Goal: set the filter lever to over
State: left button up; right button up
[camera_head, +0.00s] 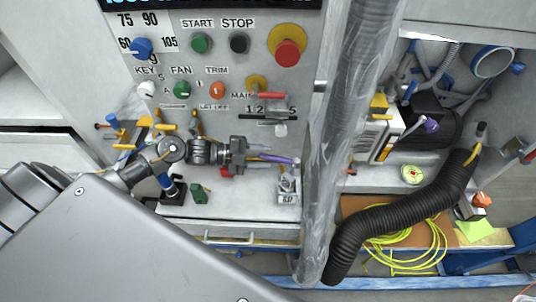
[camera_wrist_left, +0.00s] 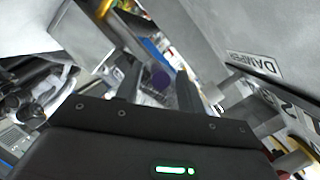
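My left gripper (camera_head: 258,156) reaches in from the left across the front of the grey panel, with its fingers pointing right. A purple lever handle (camera_head: 278,159) lies just beyond the fingertips, pointing right. In the left wrist view the fingers (camera_wrist_left: 160,90) are apart, and a purple thing (camera_wrist_left: 160,77) shows between them, further off. I cannot tell whether they touch it. No label naming the filter lever is readable, so I cannot tell for sure which lever it is. My right gripper is not in view.
The grey panel carries a blue knob (camera_head: 141,47), a green button (camera_head: 201,43) and a red emergency button (camera_head: 288,52). A thick grey hose (camera_head: 345,110) stands right of the gripper. A DAMPER-like label (camera_wrist_left: 254,62) shows close in the wrist view.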

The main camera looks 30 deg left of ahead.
pick_arm(q)
jog(key=shift+x, duration=0.9)
jog(key=shift+s, duration=0.1)
jog(key=shift+c, duration=0.5)
grip_shut()
